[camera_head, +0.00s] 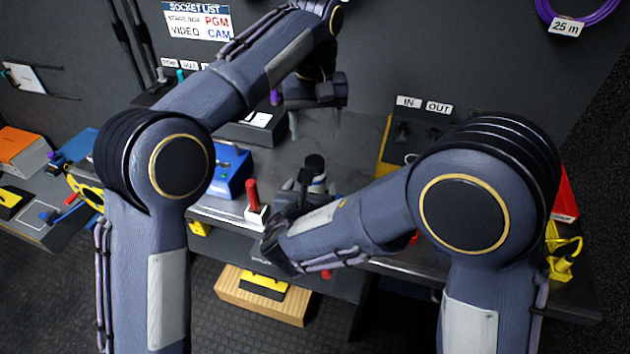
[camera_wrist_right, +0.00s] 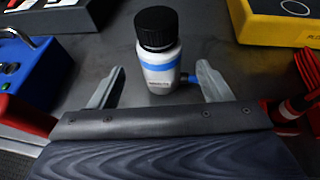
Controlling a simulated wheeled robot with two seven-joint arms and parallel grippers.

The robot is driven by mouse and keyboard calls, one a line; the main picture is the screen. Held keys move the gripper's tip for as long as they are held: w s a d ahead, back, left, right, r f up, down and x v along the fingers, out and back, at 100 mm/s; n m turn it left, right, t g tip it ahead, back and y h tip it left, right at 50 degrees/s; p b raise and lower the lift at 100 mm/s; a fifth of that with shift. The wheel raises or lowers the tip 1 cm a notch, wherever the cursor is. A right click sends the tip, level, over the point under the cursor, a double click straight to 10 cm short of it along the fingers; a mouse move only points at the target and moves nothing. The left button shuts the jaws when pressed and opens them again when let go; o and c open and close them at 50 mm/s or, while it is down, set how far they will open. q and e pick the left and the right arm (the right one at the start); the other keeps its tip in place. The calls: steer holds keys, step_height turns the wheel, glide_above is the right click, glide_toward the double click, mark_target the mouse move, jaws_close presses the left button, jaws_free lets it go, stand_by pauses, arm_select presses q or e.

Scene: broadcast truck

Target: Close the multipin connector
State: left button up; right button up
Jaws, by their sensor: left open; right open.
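I cannot clearly identify the multipin connector; small dark fittings (camera_head: 403,131) sit under the IN and OUT labels, too small to read. My left gripper (camera_head: 315,124) is open and empty, fingers pointing down above the bench near the back wall. My right gripper (camera_wrist_right: 160,75) is open low over the bench, partly hidden behind my forearm in the head view. A white bottle with a black cap and blue band (camera_wrist_right: 160,62) stands upright between and slightly beyond its fingers; its cap also shows in the head view (camera_head: 314,162). The fingers appear apart from it.
A blue box (camera_head: 231,172) and a red-handled lever (camera_head: 252,194) stand left of the right gripper. A yellow-edged box (camera_wrist_right: 278,22) is at the back right, with red cable (camera_wrist_right: 309,75) nearer. A wooden block (camera_head: 262,298) lies below the bench front.

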mark_target(315, 161)
steer(key=x, duration=0.7)
steer(key=shift+w+f, duration=0.1)
steer(key=shift+w, duration=0.1)
steer(key=shift+c, duration=0.3)
jaws_close()
arm_select(q)
steer(key=n, duration=0.5)
steer(key=shift+r, duration=0.1)
steer(key=n, duration=0.4)
steer(key=shift+r, duration=0.15)
steer(key=shift+f, duration=4)
steer(key=c, duration=1)
